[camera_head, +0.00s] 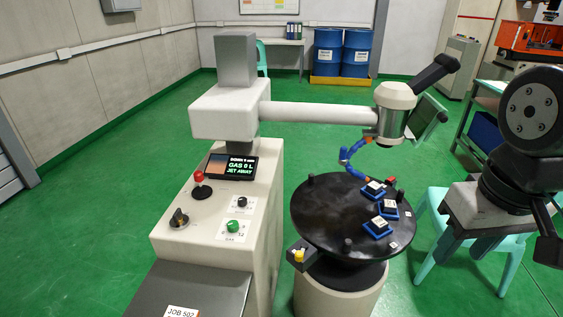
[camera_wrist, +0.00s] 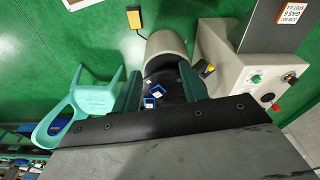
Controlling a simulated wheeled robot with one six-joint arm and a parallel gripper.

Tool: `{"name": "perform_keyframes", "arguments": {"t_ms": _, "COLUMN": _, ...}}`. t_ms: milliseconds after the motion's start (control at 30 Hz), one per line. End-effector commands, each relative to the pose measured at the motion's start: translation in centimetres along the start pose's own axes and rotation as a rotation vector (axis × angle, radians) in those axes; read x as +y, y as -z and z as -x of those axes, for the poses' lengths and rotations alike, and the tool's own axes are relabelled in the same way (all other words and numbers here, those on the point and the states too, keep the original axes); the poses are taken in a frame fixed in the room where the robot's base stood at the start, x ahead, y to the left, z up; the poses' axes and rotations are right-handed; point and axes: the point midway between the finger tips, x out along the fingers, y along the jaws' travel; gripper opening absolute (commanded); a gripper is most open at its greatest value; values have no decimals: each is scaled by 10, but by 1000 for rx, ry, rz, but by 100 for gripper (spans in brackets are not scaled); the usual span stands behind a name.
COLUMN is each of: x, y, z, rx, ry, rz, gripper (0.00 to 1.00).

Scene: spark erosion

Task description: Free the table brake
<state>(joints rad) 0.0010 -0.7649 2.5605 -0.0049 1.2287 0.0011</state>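The round black table (camera_head: 340,235) stands on a pale drum-shaped base, with several blue-framed pieces on it. A small dark block with a yellow knob (camera_head: 299,255), which looks like the brake control, sits at the table's front left edge. The knob also shows in the wrist view (camera_wrist: 208,70), just right of the right finger. My gripper (camera_head: 468,243) is right of the table in the head view, apart from it and from the knob. In the wrist view my gripper (camera_wrist: 160,68) has its two fingers spread with nothing held between them.
A cream machine (camera_head: 215,215) with a red knob, a green button, a black switch and a lit display stands left of the table. Its arm (camera_head: 320,113) reaches over the table with a blue hose. A teal chair (camera_head: 432,255) stands close to my gripper.

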Motion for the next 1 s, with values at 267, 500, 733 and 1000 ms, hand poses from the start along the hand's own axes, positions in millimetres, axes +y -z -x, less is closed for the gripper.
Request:
{"name": "perform_keyframes", "arguments": {"t_ms": 267, "x": 5, "y": 6, "z": -20, "rx": -104, "ry": 0, "rz": -22, "gripper": 43}}
{"name": "perform_keyframes", "arguments": {"t_ms": 500, "x": -2, "y": 23, "z": -68, "rx": -366, "ry": 82, "rz": -106, "gripper": 43}}
{"name": "perform_keyframes", "arguments": {"t_ms": 733, "x": -27, "y": 39, "z": -114, "rx": -620, "ry": 244, "rz": -247, "gripper": 43}}
{"name": "perform_keyframes", "arguments": {"t_ms": 1000, "x": -62, "y": 60, "z": -170, "rx": -901, "ry": 467, "rz": -474, "gripper": 43}}
